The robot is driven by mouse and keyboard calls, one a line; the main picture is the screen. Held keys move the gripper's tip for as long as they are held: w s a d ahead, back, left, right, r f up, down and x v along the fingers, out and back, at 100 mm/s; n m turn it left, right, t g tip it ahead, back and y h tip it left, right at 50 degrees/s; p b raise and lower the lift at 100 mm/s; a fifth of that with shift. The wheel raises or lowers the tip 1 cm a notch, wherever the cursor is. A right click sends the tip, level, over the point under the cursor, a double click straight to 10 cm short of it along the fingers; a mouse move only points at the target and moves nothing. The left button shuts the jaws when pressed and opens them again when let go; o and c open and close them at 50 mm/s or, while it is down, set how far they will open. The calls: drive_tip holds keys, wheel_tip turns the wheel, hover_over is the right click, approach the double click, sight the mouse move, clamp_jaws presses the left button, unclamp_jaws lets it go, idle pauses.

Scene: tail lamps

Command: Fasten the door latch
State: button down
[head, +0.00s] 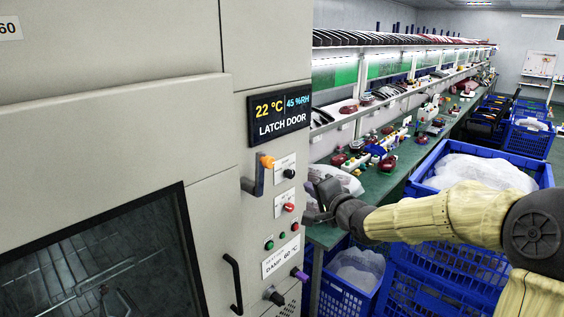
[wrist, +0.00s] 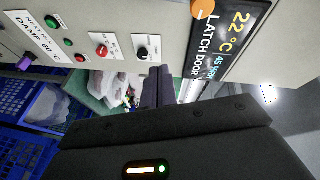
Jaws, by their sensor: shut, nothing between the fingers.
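The door latch (head: 254,180) is a dark lever with an orange knob on the front of the grey cabinet. It points up, with the knob (head: 266,161) at its top. The knob also shows at the top edge of the wrist view (wrist: 203,8). The door (head: 100,130) has a dark window and a black bar handle (head: 233,283); it looks closed or nearly so. A display (head: 279,119) reads "LATCH DOOR". My gripper (head: 316,201) is shut and empty, to the right of the latch and apart from it. Its dark fingers (wrist: 157,88) show in the wrist view.
Switches and buttons (head: 288,208) lie right of the latch. A purple knob (head: 300,274) and a black knob (head: 274,296) stick out lower down. A long green workbench (head: 385,180) with lamp parts and blue crates (head: 420,270) stand to the right.

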drive_tip(key=shift+m+t+y, duration=0.6)
drive_tip(key=shift+t+y, duration=0.1)
drive_tip(key=shift+y, duration=0.1)
drive_tip(key=r, duration=0.4)
drive_tip(key=shift+w+a+r, duration=0.1)
drive_tip(key=shift+w+r, duration=0.3)
drive_tip(key=shift+w, duration=0.15)
drive_tip(key=w+a+p, duration=0.5)
drive_tip(key=a+p, duration=0.1)
drive_tip(key=a, duration=0.1)
drive_tip(key=shift+a, duration=0.4)
drive_tip(key=shift+s+f+b, duration=0.1)
drive_tip(key=shift+s+b, duration=0.05)
drive_tip(key=shift+b, duration=0.25)
